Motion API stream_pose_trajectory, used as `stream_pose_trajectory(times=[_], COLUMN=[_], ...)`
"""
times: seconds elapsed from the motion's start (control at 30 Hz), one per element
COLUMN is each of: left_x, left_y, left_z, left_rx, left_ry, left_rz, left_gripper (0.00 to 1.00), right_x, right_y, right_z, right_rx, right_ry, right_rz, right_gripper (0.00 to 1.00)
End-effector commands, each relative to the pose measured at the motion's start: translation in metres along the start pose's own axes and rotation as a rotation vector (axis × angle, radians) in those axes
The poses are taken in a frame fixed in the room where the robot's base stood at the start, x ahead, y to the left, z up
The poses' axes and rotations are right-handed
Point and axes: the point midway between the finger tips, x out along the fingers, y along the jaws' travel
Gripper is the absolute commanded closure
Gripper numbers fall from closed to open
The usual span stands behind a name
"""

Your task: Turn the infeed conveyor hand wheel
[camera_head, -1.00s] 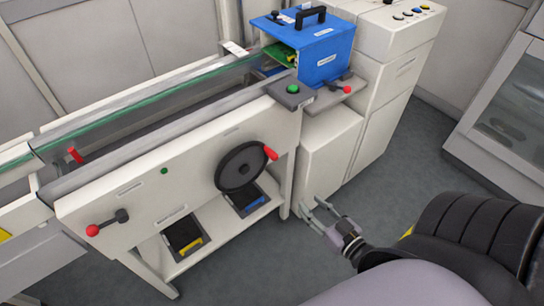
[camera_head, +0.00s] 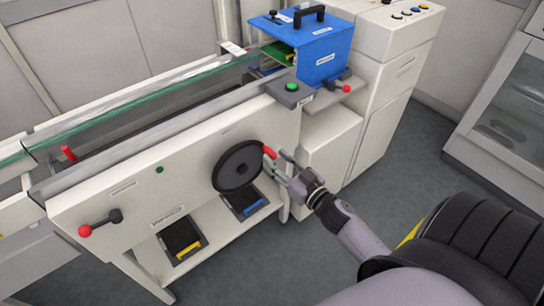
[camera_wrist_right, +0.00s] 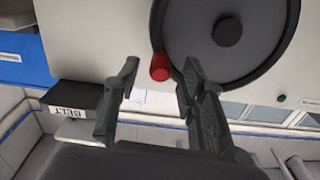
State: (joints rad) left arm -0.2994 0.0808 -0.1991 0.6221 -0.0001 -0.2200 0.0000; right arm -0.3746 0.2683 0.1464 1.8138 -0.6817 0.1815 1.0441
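The hand wheel (camera_head: 238,168) is a black disc on the white front panel of the infeed conveyor (camera_head: 120,185). Its red handle (camera_head: 269,152) sticks out at the wheel's upper right rim. My right gripper (camera_head: 284,160) is open beside the handle, close to it. In the right wrist view the wheel (camera_wrist_right: 260,40) fills the top, and the red handle (camera_wrist_right: 160,68) shows between the two spread fingers of my right gripper (camera_wrist_right: 155,80), nearer the right finger. I cannot tell if a finger touches it. My left gripper is not in view.
A red-knobbed lever (camera_head: 86,230) sticks out at the panel's lower left. A green button (camera_head: 291,87) and a second red-knobbed lever (camera_head: 346,88) sit above the wheel's right side. A blue box (camera_head: 318,50) stands on top. Grey floor is free at right.

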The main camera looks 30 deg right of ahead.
Motion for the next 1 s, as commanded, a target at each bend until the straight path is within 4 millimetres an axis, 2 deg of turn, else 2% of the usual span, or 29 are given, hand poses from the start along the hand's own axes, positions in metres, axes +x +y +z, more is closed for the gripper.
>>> stream_pose_trajectory(times=[0.1,0.2,0.57,1.0], left_x=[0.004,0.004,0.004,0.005], left_y=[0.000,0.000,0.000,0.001], left_z=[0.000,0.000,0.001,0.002], left_rx=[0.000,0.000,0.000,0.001], left_ry=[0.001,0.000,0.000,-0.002], left_rz=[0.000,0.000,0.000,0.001], left_gripper=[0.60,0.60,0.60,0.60], right_x=[0.017,0.025,0.029,0.029], right_y=[0.000,0.000,0.000,0.000], right_z=[0.001,0.000,0.000,0.000], right_rx=[-0.002,-0.001,-0.001,0.000], right_ry=[0.001,0.001,-0.001,-0.001], right_rz=[-0.002,-0.001,-0.001,-0.001], right_gripper=[0.62,0.62,0.62,0.91])
